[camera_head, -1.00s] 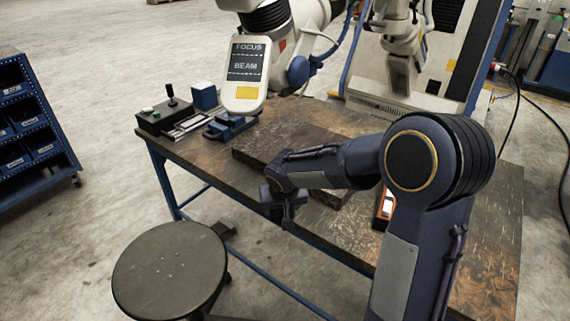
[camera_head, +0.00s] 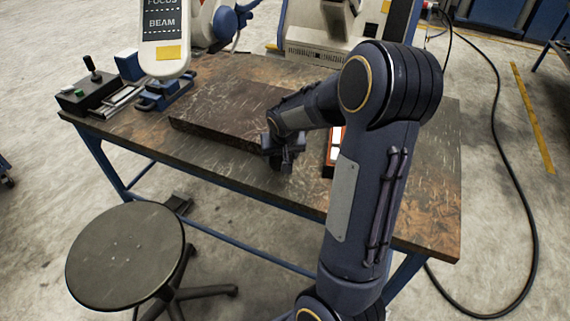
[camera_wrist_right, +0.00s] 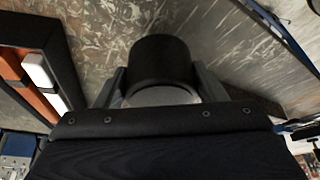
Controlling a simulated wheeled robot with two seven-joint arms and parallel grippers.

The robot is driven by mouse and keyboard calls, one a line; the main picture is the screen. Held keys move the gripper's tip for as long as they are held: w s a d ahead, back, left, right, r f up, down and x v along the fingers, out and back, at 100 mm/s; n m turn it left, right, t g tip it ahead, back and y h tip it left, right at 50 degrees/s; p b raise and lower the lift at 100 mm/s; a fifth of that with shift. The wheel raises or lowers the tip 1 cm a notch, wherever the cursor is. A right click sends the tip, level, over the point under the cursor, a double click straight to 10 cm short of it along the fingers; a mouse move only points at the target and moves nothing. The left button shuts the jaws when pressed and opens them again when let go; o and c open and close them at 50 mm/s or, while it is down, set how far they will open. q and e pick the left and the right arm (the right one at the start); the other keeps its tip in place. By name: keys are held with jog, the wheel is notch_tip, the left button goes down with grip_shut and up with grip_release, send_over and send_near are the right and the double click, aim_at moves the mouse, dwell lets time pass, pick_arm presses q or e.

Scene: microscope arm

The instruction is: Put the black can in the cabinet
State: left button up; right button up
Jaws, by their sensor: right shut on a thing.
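The black can (camera_wrist_right: 160,60) is between the two fingers of my right gripper (camera_wrist_right: 155,88) in the right wrist view. The fingers press on it from both sides, and its pale round end faces the camera. In the head view my right gripper (camera_head: 284,158) is over the front part of the worktable; the can cannot be made out there. My left gripper is not in view. No cabinet can be clearly identified; only a sliver of a blue rack (camera_head: 5,172) shows at the left edge.
The worktable (camera_head: 430,190) carries a dark raised slab (camera_head: 215,115), a joystick box (camera_head: 88,95) and a black-framed holder with orange and white pieces (camera_wrist_right: 40,75). A round stool (camera_head: 125,255) stands in front. A black cable (camera_head: 530,215) lies on the floor at right.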

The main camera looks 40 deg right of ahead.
jog(key=shift+s+d+f, duration=0.1)
jog(key=shift+d+f, duration=0.1)
jog(key=shift+s+d+f, duration=0.15)
jog(key=shift+f, duration=0.8)
jog(key=shift+s+d+f, duration=0.1)
jog(key=shift+f, duration=0.85)
jog(key=o, duration=1.2)
jog(key=shift+c, duration=0.2)
